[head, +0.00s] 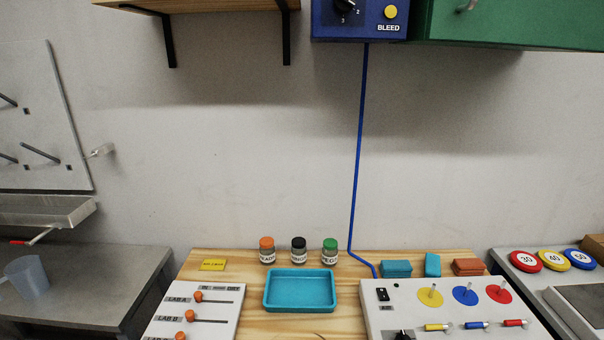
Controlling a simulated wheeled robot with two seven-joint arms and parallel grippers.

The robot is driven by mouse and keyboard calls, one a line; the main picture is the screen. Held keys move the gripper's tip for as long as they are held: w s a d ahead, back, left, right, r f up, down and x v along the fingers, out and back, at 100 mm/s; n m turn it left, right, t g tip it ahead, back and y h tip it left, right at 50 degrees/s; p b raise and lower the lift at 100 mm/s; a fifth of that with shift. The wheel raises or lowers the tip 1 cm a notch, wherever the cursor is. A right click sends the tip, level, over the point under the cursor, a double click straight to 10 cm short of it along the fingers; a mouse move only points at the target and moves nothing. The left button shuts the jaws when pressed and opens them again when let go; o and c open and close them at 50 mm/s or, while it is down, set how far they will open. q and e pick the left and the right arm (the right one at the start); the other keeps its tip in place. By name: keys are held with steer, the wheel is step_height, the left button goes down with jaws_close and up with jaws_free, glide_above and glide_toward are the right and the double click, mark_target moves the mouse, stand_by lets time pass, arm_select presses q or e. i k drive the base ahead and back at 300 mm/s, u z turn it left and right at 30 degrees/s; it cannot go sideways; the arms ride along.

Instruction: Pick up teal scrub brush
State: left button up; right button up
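No object in the head view can be clearly made out as a brush. Two small teal block-like items stand at the back right of the wooden table: a wider teal block (396,268) and a narrower teal block (432,265). Bristles or a handle cannot be seen on either, so I cannot tell whether one is the scrub brush. An orange-brown block (468,267) is just to their right. Neither of my grippers is in view.
A teal tray (299,308) sits mid-table, empty, before several lidded jars (298,252). A slider panel (215,311) is at left, a control panel (455,323) with pegs in front of the blocks. A blue cable (358,160) drops from the blue box (360,22).

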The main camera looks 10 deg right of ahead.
mark_target(433, 266)
steer(key=u, duration=2.9)
steer(key=k, duration=1.75)
steer(key=z, duration=1.8)
steer(key=i, duration=0.5)
